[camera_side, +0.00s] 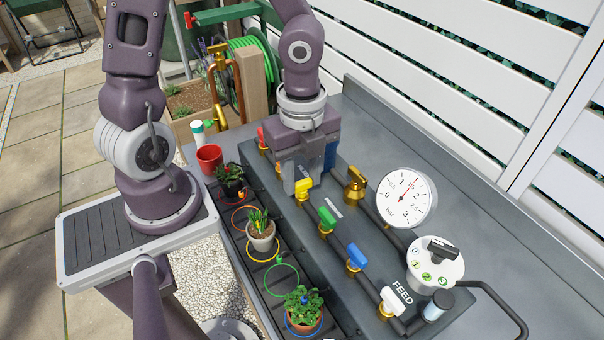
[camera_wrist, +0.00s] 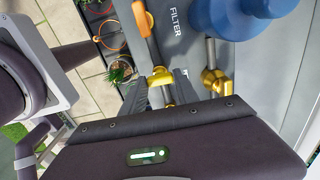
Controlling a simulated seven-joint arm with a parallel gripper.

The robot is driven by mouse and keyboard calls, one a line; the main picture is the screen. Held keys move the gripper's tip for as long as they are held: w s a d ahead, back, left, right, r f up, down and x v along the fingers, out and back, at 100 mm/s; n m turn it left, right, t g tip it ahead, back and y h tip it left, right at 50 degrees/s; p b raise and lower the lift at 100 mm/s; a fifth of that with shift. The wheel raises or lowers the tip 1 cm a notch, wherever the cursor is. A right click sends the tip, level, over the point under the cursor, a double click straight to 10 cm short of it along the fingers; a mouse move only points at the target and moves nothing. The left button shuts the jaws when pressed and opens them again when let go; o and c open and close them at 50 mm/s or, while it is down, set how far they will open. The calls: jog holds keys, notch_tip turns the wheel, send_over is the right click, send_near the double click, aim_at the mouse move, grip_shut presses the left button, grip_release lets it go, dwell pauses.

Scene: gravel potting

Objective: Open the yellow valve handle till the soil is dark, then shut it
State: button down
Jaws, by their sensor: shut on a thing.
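The yellow valve handle (camera_side: 304,186) sits on a brass valve on the grey bench, between hidden fittings and the green handle. My gripper (camera_side: 303,178) is low over it. In the wrist view, the two dark fingers of my gripper (camera_wrist: 165,88) close around the yellow handle (camera_wrist: 160,75). The white pot (camera_side: 262,239) with a green plant stands in the yellow ring (camera_side: 250,254) in the trough. Its soil shows only as a small patch, and I cannot tell its shade. In the wrist view the pot (camera_wrist: 119,70) is small at the left.
A green handle (camera_side: 327,218), a blue handle (camera_side: 358,257) and a white handle (camera_side: 392,301) stand in line to the lower right. A brass valve (camera_side: 356,184), a pressure gauge (camera_side: 406,199) and a dial (camera_side: 435,263) are to the right. An orange handle (camera_wrist: 140,18) is close by.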

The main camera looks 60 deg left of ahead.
aim_at(302, 182)
jog(key=shift+n, duration=0.3)
dwell(0.4)
jog(key=c, duration=0.9)
grip_release()
notch_tip(302, 182, up, 7)
jog(key=shift+r, duration=0.1)
